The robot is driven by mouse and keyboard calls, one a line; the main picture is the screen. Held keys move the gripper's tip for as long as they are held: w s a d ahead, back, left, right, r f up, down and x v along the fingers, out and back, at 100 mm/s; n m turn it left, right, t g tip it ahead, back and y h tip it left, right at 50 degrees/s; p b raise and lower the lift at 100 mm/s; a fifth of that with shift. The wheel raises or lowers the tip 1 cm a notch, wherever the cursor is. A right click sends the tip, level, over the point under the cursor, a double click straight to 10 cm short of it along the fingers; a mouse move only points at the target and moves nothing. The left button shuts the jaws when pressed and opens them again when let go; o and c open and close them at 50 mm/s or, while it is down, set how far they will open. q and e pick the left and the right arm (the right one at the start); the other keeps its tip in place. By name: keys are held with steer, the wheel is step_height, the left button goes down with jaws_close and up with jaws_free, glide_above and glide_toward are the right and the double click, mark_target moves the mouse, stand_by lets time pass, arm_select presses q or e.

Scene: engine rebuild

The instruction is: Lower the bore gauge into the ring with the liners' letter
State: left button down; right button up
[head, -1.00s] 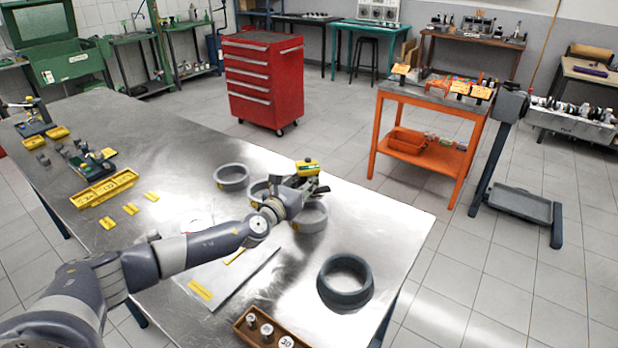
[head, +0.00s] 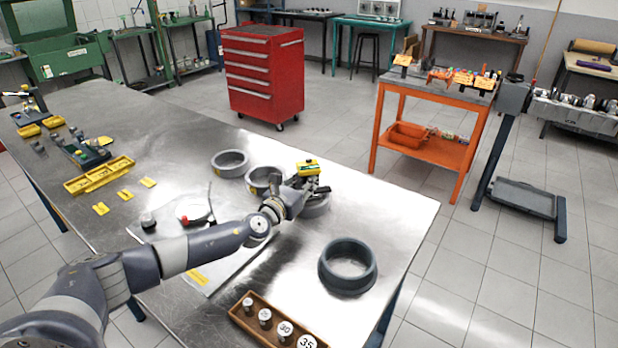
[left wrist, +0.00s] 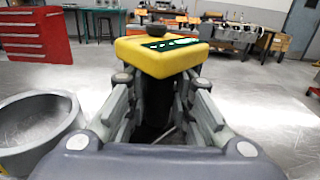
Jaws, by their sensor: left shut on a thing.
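The bore gauge (head: 307,168) has a yellow body with a green display. My left gripper (head: 298,192) is shut on it, upright, over the rightmost grey ring (head: 318,208) of a row of three. The gripper hides much of that ring and the gauge's lower end, so I cannot tell whether its tip is inside. The middle ring (head: 255,186) and far-left ring (head: 229,165) stand empty beside it. In the left wrist view the gauge's yellow body (left wrist: 155,58) sits above the fingers, and a grey ring (left wrist: 35,153) stands at left. The rings' letters are not readable. My right gripper is out of view.
A larger dark ring (head: 347,283) stands near the bench's right edge. A wooden tray (head: 240,318) of numbered pieces is at the front. A pale sheet (head: 225,275) lies under my arm. Yellow trays (head: 98,177) and tags are at left. Bare steel bench surrounds the rings.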

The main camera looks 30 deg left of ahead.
arm_select(q)
steer(key=shift+f, duration=0.15)
stand_by(0.6)
steer(key=c, duration=1.4)
jaws_free()
steer(key=shift+o, duration=0.4)
steer(key=shift+s+f, duration=0.1)
steer(key=shift+f, duration=0.05)
steer(key=s, duration=0.8)
steer(key=s+a, duration=0.1)
steer(key=s, duration=0.3)
steer(key=shift+d, duration=0.1)
